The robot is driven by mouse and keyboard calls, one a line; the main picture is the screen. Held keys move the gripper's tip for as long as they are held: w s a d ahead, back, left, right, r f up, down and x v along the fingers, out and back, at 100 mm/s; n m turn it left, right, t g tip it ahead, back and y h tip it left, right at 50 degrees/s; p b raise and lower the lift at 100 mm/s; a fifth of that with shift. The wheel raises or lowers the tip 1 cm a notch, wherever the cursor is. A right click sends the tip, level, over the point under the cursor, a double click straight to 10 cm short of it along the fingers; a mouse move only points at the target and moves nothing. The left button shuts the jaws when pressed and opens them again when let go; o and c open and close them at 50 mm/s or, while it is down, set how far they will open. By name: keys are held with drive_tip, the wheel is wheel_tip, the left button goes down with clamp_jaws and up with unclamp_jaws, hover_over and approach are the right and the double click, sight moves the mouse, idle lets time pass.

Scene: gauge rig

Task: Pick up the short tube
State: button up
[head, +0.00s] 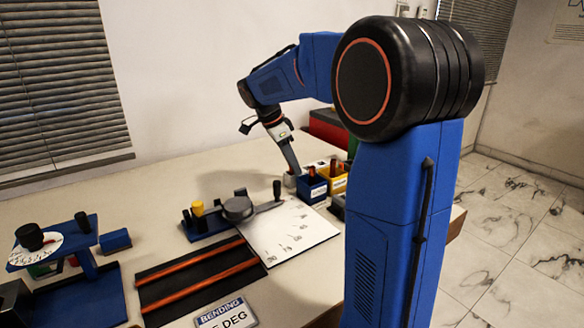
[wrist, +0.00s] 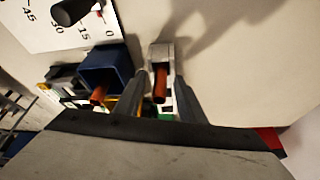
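A short copper-orange tube (wrist: 160,86) stands in a small grey holder (wrist: 161,50) in the wrist view. My gripper (wrist: 160,76) is open, with one dark finger on each side of the tube and a visible gap to it. In the head view my gripper (head: 294,171) points down at the grey holder (head: 289,181), beside the blue bin. The tube in the holder cannot be made out in the head view.
The blue bin (head: 311,190) and a yellow bin (head: 335,184) stand close to the right of my gripper. A bending tool (head: 237,209) and a white angle sheet (head: 290,240) lie nearer. Long tubes (head: 190,288) lie on a black mat.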

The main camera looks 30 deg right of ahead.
drive_tip(key=shift+c, duration=0.2)
clamp_jaws()
drive_tip(key=shift+r, duration=0.15)
wheel_tip(320, 180, up, 10)
drive_tip(key=shift+f, duration=0.1)
